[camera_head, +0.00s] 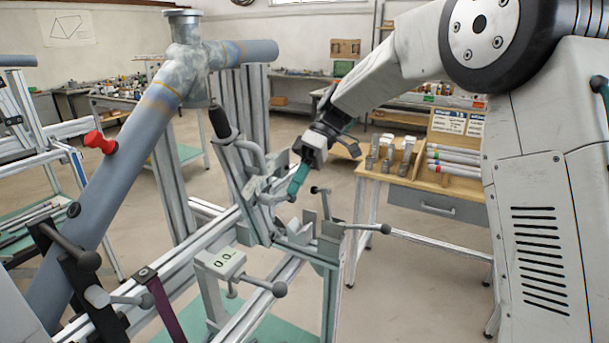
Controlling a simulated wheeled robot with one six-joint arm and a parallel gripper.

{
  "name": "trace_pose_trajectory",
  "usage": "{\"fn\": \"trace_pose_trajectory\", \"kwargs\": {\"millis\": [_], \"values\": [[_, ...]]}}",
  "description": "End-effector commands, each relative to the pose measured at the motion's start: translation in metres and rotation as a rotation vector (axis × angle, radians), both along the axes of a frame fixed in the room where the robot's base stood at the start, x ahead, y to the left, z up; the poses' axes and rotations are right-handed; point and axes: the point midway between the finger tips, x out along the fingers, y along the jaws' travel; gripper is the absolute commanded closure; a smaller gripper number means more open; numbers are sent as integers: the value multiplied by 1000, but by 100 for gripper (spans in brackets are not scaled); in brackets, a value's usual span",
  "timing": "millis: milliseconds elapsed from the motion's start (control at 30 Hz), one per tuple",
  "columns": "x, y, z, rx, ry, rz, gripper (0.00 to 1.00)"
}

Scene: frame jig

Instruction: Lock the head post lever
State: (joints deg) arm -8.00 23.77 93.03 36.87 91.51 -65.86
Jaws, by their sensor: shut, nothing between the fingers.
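My gripper (299,180) reaches in from the upper right over the middle of the jig. Its teal fingers point down and left, shut and empty. They are close to a grey bent bar (268,197) on a clamp assembly; I cannot tell whether they touch it. Several ball-ended levers show: one at the right (385,228), one below the centre (280,289) and one at the lower left (88,260). A black-handled lever (219,122) stands tilted beneath the grey pipe joint. I cannot tell which lever is the head post's, or whether it is locked.
A thick grey-blue tube (135,150) crosses the left foreground, with a red knob (100,142) beside it. A wooden bench (430,190) with tools stands behind at the right. Open floor shows between the benches.

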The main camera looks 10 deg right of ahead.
Motion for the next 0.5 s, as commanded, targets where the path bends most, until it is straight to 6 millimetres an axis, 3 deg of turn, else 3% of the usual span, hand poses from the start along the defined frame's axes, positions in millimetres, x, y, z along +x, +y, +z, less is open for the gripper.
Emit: {"fn": "trace_pose_trajectory", "kwargs": {"millis": [500], "values": [[6, -7, -19, -12, -10, -14, 100]]}}
